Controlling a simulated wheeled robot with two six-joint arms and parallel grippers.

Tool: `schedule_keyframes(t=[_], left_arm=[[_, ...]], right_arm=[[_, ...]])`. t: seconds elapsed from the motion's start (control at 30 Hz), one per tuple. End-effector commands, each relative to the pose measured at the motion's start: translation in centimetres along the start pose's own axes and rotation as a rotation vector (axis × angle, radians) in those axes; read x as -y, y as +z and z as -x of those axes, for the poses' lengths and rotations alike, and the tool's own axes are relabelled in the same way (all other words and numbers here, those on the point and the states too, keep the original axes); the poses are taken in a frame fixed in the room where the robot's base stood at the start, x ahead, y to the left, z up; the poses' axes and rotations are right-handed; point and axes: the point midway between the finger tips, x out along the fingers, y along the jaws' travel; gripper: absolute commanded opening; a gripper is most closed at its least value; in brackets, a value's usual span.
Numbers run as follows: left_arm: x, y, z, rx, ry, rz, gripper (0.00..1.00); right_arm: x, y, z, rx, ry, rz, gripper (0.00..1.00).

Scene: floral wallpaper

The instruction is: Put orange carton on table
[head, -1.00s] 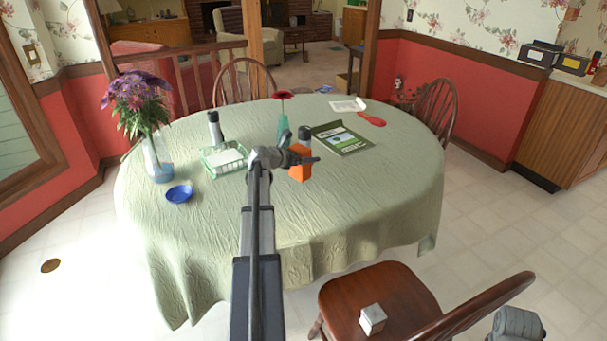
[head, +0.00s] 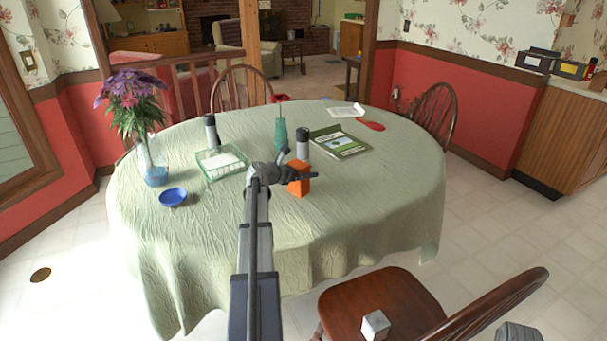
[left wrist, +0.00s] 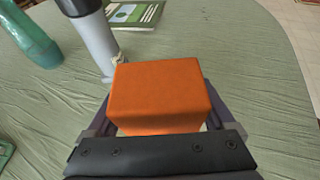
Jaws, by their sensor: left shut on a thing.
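The orange carton (head: 298,187) is a small box over the near middle part of the round table (head: 350,210), which has a pale green cloth. My left gripper (head: 300,174) is shut on the carton, with a finger on each side of it in the left wrist view. The carton's orange face (left wrist: 160,92) fills the middle of that view. The carton is upright and at or just above the cloth; I cannot tell whether it touches, as its underside is hidden.
A grey bottle with a dark cap (head: 302,147) stands just behind the carton, with a teal vase (head: 281,132) beside it. The cloth right of the carton is clear.

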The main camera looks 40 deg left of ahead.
Motion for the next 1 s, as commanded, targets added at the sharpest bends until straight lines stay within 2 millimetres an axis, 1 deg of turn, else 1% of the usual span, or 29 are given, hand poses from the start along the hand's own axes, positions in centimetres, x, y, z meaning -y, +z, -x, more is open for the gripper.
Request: schedule_keyframes(t=[0.13, 0.17, 0.27, 0.47, 0.6, 0.67, 1.0], left_arm=[[0.0, -0.4, -0.2, 0.0, 0.0, 0.0, 0.24], [0.0, -0.3, -0.1, 0.0, 0.0, 0.0, 0.89], [0.0, -0.3, -0.1, 0.0, 0.0, 0.0, 1.0], [0.0, -0.2, -0.1, 0.0, 0.0, 0.0, 1.0], [0.0, 0.2, 0.3, 0.0, 0.001, 0.0, 1.0], [0.1, 0.2, 1.3, 0.0, 0.002, 0.001, 1.0], [0.1, 0.3, 8.3, 0.0, 0.003, 0.001, 1.0]], right_arm=[[0.1, 0.0, -0.5, 0.0, 0.0, 0.0, 0.6], [0.0, 0.0, -0.3, 0.0, 0.0, 0.0, 0.6], [0.0, 0.0, -0.3, 0.0, 0.0, 0.0, 0.6], [0.0, 0.0, -0.3, 0.0, 0.0, 0.0, 0.6], [0.0, 0.0, 0.3, 0.0, 0.0, 0.0, 0.6], [-0.1, 0.0, 0.7, 0.0, 0.0, 0.0, 0.6], [-0.3, 0.2, 3.4, 0.0, 0.0, 0.0, 0.6]])
